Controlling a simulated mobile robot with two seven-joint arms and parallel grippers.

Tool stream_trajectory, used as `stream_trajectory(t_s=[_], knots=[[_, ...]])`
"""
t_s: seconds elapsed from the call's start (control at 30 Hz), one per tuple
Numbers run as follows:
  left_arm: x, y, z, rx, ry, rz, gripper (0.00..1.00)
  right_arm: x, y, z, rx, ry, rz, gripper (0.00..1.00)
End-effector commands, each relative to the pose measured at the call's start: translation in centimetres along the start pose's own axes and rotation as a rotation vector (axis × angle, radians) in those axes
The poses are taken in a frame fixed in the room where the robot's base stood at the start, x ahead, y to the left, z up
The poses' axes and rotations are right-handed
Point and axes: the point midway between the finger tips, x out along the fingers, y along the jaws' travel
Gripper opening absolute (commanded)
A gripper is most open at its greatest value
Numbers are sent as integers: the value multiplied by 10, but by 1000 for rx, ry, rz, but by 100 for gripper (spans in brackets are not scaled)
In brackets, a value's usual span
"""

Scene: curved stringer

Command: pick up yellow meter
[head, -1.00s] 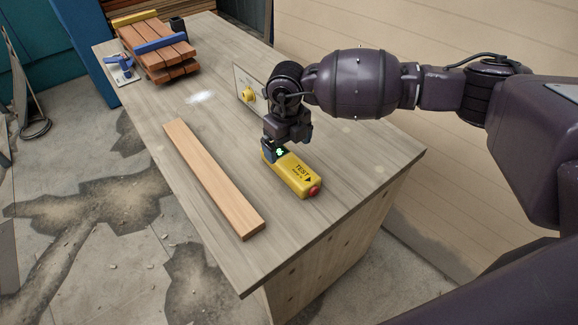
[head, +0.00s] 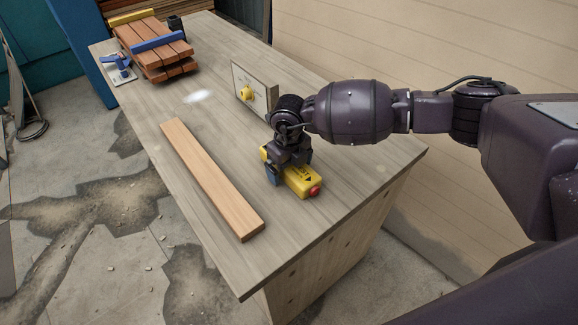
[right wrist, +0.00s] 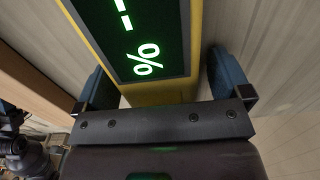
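The yellow meter (head: 300,180) lies on the workbench near its right edge, with a red knob at its near end. My right gripper (head: 287,167) is down over the meter's middle, pointing downward. In the right wrist view, the meter's dark screen with a green percent sign (right wrist: 145,60) lies between the two blue fingers of the right gripper (right wrist: 160,85). The fingers are spread, one on each side, with a narrow gap beside the meter at the right. The gripper hides part of the meter in the head view.
A wooden plank (head: 210,178) lies on the workbench (head: 185,110) left of the meter. An upright panel with a yellow knob (head: 246,92) stands behind the gripper. Clamped boards (head: 155,50) and a blue tool (head: 121,62) sit at the far end.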

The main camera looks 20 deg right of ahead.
Motion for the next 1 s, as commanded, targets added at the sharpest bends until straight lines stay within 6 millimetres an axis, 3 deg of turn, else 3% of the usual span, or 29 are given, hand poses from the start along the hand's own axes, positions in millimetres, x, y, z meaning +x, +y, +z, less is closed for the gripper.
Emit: stream_trajectory(t_s=[0.07,0.4,0.77,1.0], knots=[[0,0,0,2,1,0,43,0,0,0,0,0,0,85],[0,-1,0,5,1,0,43,0,0,0,0,0,0,33],[-1,-2,-3,5,5,0,43,-9,0,1,0,-2,0,32],[-5,-3,-10,3,14,-3,43,-53,0,2,0,-8,-1,32]])
